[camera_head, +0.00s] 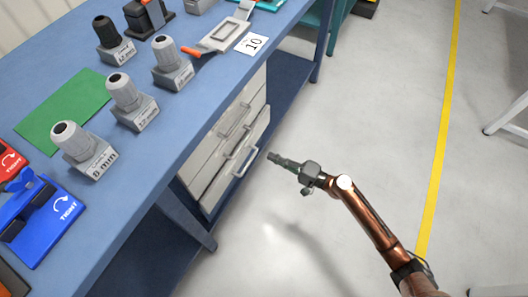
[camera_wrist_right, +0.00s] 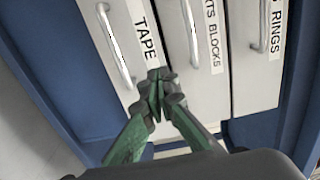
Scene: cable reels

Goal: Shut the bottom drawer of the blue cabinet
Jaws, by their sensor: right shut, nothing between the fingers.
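The blue cabinet (camera_head: 297,70) is a blue bench unit with a stack of pale drawers under its top. The bottom drawer (camera_head: 222,186) has a light front with a bar handle (camera_head: 243,162); it seems to stand a little out from those above. In the right wrist view the drawers appear sideways, and the one labelled TAPE (camera_wrist_right: 140,55) is at the left with its handle (camera_wrist_right: 115,45). My right gripper (camera_head: 271,155) is shut and empty, just in front of the bottom drawer; it also shows in the wrist view (camera_wrist_right: 160,85). Contact cannot be told. My left gripper is out of view.
Grey cable glands (camera_head: 125,93), a green mat (camera_head: 62,112) and a blue tool (camera_head: 40,225) lie on the bench top. Open grey floor (camera_head: 340,120) lies to the right, with a yellow line (camera_head: 440,140) and pale stool legs (camera_head: 508,118) farther off.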

